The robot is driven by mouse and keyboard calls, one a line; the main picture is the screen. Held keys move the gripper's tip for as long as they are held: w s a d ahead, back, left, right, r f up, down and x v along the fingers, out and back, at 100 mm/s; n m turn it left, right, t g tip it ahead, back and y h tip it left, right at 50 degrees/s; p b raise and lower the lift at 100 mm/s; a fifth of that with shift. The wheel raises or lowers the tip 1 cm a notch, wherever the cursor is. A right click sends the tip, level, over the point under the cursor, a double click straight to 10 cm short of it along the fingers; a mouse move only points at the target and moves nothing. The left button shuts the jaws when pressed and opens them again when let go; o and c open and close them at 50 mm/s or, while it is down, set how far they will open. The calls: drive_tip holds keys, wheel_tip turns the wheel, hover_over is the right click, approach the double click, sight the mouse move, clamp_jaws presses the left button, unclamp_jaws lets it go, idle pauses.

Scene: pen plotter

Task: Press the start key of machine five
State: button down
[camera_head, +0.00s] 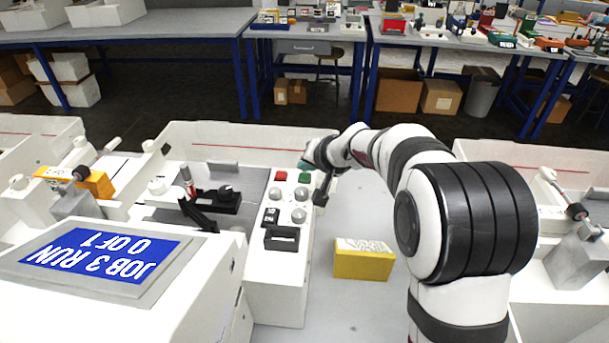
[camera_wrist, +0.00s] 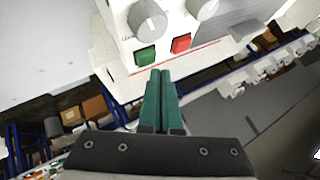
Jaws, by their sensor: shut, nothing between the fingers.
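The machine's white control panel (camera_head: 280,270) stands in the middle of the head view. It has a red key (camera_head: 281,175) and a green key (camera_head: 304,177) at its far end; no key label or machine number is readable. My gripper (camera_head: 304,165) is at that far end, close to the green key. In the wrist view the shut teal fingers (camera_wrist: 161,74) point at the panel edge, just below the green key (camera_wrist: 145,56) and the red key (camera_wrist: 181,43). Nothing is between the fingers. Contact with a key cannot be told.
Grey knobs (camera_head: 299,215) and a black slotted block (camera_head: 282,238) sit nearer on the panel. A yellow box (camera_head: 363,262) lies on the grey table right of the panel. Other white machines stand left and right.

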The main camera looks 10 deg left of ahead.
sight(306, 179)
drive_tip(key=shift+r, duration=2.55)
drive_tip(key=s+d+f+m+g+h, duration=0.1)
drive_tip(key=s+d, duration=0.3)
drive_tip(key=s, duration=1)
drive_tip(key=s+d+f+m+g+h, duration=0.1)
drive_tip(key=s+d+g, duration=0.3)
drive_tip(key=s, duration=1)
drive_tip(key=s+d+f+m+g+h, duration=0.1)
drive_tip(key=s+d+f+g, duration=0.1)
drive_tip(key=s, duration=1.1)
drive_tip(key=d+f, duration=0.1)
drive_tip(key=d, duration=0.1)
drive_tip(key=shift+s+d+f+m+g+h, duration=0.3)
drive_tip(key=shift+s+d+m, duration=0.1)
